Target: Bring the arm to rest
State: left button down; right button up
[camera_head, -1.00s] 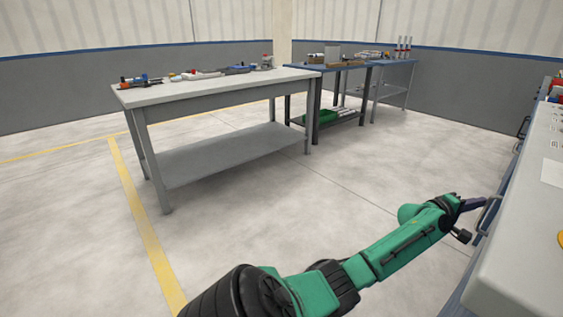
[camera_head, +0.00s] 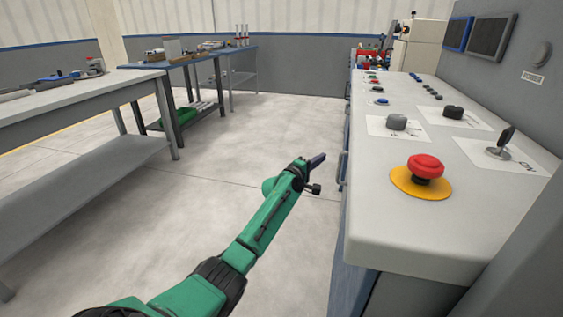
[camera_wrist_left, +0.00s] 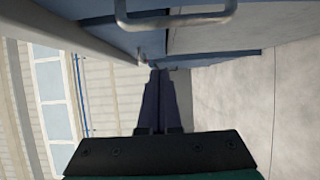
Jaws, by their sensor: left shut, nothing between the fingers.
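My left arm (camera_head: 262,225) is green and black and reaches up from the bottom left in the head view. Its gripper (camera_head: 319,160) is over the floor, just left of the control console's front face. In the left wrist view the two dark fingers (camera_wrist_left: 160,75) lie together, shut with nothing between them. A drawer handle (camera_wrist_left: 178,20) on the console shows beyond the fingertips there. My right gripper is in neither view.
The grey control console (camera_head: 375,200) stands at the right with a red emergency button (camera_head: 426,167), knobs and a lever (camera_head: 501,143). A white workbench (camera_head: 75,92) is at the left, a blue table (camera_head: 190,58) behind. Floor (camera_head: 265,125) between them is clear.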

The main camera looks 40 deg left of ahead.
pick_arm(q)
jog(key=s+a, duration=0.5)
jog(key=s, duration=0.3)
jog(key=s+d+f+m+g+h, duration=0.1)
jog(key=s+d+f+m+g, duration=0.45)
jog(key=f, duration=0.55)
jog(key=s+d+f+m+g+h, duration=0.1)
jog(key=s+d+f+m+g, duration=0.2)
jog(key=s+d+f+m, duration=0.45)
jog(key=s+d+f+m+g, duration=0.2)
jog(key=s+d+f+g, duration=0.3)
jog(key=s+f, duration=0.6)
jog(key=s+a+m+g+y+p, duration=0.2)
jog(key=s+m+g+y+p, duration=0.1)
jog(key=s+p, duration=2.4)
jog(key=shift+s+a+f+m, duration=0.45)
jog(key=shift+s+m, duration=0.35)
jog(key=shift+s, duration=0.1)
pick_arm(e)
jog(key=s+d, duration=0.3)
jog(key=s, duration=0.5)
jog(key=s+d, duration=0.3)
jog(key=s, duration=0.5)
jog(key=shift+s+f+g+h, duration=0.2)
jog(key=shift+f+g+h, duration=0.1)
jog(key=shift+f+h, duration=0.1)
